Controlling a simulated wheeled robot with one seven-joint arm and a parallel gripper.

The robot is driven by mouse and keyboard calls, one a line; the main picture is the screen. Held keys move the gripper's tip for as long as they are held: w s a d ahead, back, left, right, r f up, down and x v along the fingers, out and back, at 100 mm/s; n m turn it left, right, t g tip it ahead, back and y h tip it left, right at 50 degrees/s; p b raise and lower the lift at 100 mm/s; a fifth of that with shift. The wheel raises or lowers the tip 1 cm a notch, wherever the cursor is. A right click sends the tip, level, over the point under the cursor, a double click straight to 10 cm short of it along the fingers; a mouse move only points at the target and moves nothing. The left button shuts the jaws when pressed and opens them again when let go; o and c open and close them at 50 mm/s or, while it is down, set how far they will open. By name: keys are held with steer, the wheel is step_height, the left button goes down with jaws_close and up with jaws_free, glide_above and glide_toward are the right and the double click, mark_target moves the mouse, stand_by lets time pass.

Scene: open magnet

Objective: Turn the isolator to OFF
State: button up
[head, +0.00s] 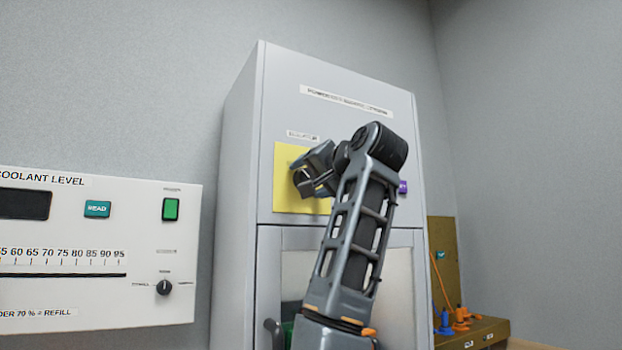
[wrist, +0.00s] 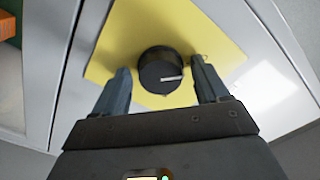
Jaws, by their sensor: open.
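The isolator is a round black knob (wrist: 160,72) with a pale pointer line, set on a yellow plate (wrist: 112,60). In the wrist view the pointer line runs roughly sideways toward the right. The yellow plate (head: 284,190) also shows on the upper part of the grey cabinet in the head view, where my arm hides the knob. My gripper (wrist: 160,82) is open, with one finger on each side of the knob. Gaps show between the fingers and the knob, and nothing is held. In the head view my gripper (head: 308,180) is in front of the plate. The position lettering is unreadable.
The tall grey cabinet (head: 242,150) carries a small label above the plate and a purple item (head: 403,187) at right. A white coolant level panel (head: 100,260) stands at left, with a green switch (head: 170,209). A brown board with tools (head: 445,270) is at far right.

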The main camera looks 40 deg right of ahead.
steer(key=shift+s, duration=0.1)
steer(key=b+v, duration=0.1)
steer(key=v, duration=0.6)
steer(key=shift+s, duration=0.35)
steer(key=shift+a, duration=0.15)
